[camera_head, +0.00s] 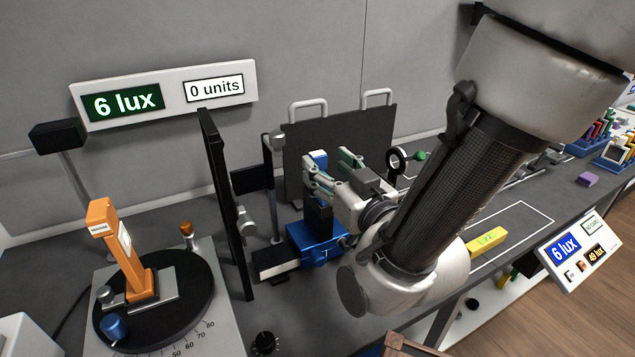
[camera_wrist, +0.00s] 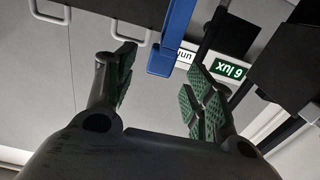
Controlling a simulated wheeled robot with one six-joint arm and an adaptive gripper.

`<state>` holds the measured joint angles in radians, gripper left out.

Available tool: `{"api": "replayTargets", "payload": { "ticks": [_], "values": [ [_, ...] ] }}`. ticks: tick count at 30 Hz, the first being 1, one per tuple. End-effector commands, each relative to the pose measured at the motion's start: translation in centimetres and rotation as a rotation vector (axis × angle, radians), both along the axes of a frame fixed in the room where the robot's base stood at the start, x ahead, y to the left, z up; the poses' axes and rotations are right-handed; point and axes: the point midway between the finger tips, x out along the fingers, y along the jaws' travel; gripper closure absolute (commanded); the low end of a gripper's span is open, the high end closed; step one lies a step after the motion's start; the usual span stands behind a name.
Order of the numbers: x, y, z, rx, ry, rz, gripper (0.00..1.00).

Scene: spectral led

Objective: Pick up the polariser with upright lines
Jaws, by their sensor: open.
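I cannot make out a polariser with upright lines in either view; any line pattern is too small or hidden. My gripper (camera_head: 331,170) is open in the middle of the bench, at the upper part of a blue upright holder (camera_head: 319,205). In the wrist view my gripper (camera_wrist: 163,88) has its green-padded fingers spread with nothing gripped. The blue upright (camera_wrist: 174,38) shows beyond and between the fingertips, nearer the right finger. Whether a finger touches it I cannot tell.
A tall black panel (camera_head: 227,205) stands left of the blue holder, and a wide black screen (camera_head: 350,135) with handles stands behind. An orange lamp arm (camera_head: 120,245) sits on a turntable. A ring mount (camera_head: 397,160) stands right. Racks of coloured plates (camera_head: 612,150) are far right.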

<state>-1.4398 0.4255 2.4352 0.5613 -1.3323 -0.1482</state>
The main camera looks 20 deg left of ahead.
Motion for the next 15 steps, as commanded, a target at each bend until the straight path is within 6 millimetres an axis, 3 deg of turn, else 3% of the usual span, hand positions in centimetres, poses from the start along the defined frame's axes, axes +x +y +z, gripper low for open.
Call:
{"api": "replayTargets", "payload": {
  "ticks": [7,15],
  "values": [
    [2.4,3.0,0.4,0.000,0.000,-0.002,0.46],
    [2.9,3.7,0.5,-0.001,0.001,0.000,0.46]
  ]
}}
